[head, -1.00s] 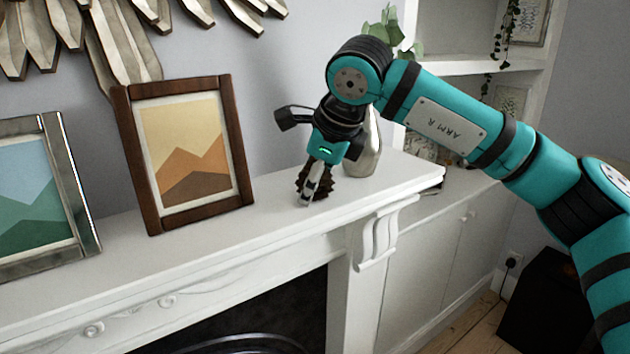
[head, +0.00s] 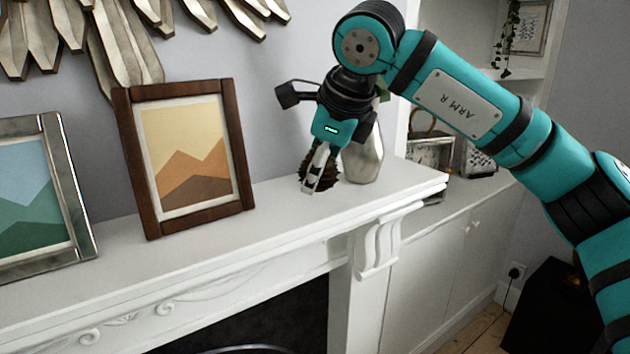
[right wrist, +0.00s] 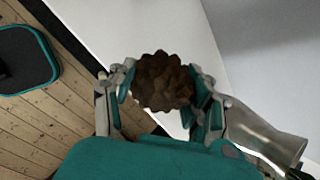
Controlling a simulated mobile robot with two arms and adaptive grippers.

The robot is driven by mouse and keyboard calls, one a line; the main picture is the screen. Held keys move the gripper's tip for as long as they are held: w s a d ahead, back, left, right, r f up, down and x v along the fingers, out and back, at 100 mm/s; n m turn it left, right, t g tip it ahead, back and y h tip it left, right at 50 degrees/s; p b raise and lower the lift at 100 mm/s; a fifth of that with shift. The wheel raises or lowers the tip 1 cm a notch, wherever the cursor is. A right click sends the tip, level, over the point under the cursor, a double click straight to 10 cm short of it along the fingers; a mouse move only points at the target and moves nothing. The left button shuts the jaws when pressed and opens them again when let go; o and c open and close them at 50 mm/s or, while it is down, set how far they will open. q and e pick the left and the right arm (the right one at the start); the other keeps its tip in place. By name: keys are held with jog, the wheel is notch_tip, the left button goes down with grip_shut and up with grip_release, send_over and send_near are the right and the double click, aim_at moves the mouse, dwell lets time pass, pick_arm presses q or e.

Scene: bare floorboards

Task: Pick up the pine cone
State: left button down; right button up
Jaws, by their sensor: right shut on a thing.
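The brown, scaly pine cone (head: 329,172) is at my right gripper (head: 317,183), above the white mantelpiece near its right end. The gripper's finger hides part of it in the head view. In the right wrist view the pine cone (right wrist: 162,81) sits between the two fingers of my right gripper (right wrist: 160,92), which is shut on it. The cone appears slightly above the shelf; the exact gap is hard to tell. My left gripper is not in any view.
A silver vase (head: 364,158) stands on the mantelpiece (head: 285,215) close to the cone; it also shows in the right wrist view (right wrist: 262,138). A wood-framed picture (head: 190,155) and a silver-framed picture (head: 45,200) stand to the left. Metal wall decor hangs above.

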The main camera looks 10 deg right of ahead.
jog(key=s+r+b, duration=0.1)
jog(key=s+b, duration=0.2)
jog(key=s, duration=1.1)
jog(key=shift+r, duration=0.2)
jog(key=shift+w+d, duration=0.1)
